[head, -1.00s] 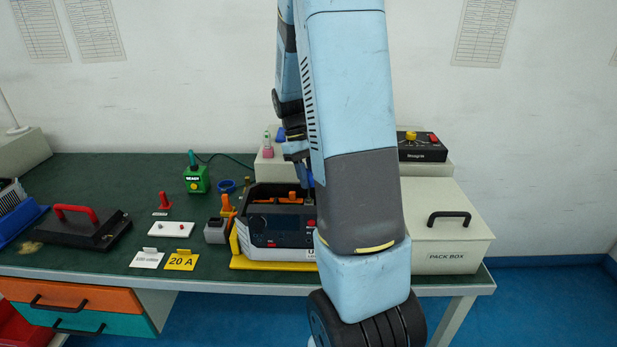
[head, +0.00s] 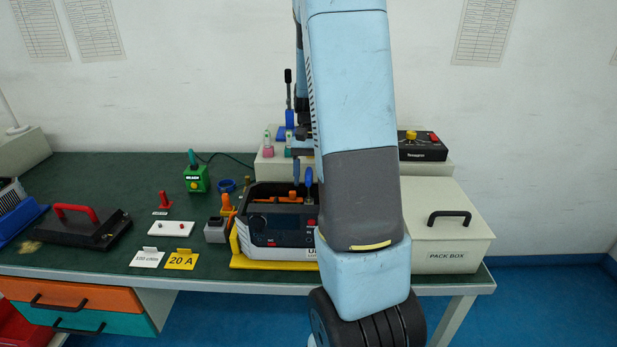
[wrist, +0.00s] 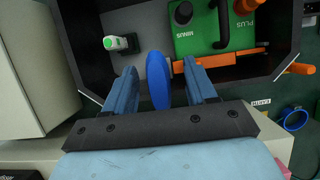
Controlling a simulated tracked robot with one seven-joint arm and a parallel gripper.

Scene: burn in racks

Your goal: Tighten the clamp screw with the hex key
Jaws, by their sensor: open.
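A blue rounded handle (wrist: 158,80), which looks like the hex key's, stands between the two blue fingers of my gripper (wrist: 160,68) in the wrist view. The fingers are apart, with a gap on each side of the handle. In the head view the blue handle (head: 309,178) rises over the open grey-and-white unit (head: 280,238), mostly behind my arm. The wrist view shows a green block (wrist: 215,28) marked PLUS and MINUS inside the unit. An orange part (wrist: 190,66) lies by the right fingertip. I cannot make out the clamp screw or the key's tip.
The cream pack box (head: 450,252) stands right of the unit. A raised shelf behind carries a black-handled lever with a blue base (head: 287,132) and a black control box (head: 423,149). A yellow 20 A card (head: 181,260) lies left. The bench's left middle has free room.

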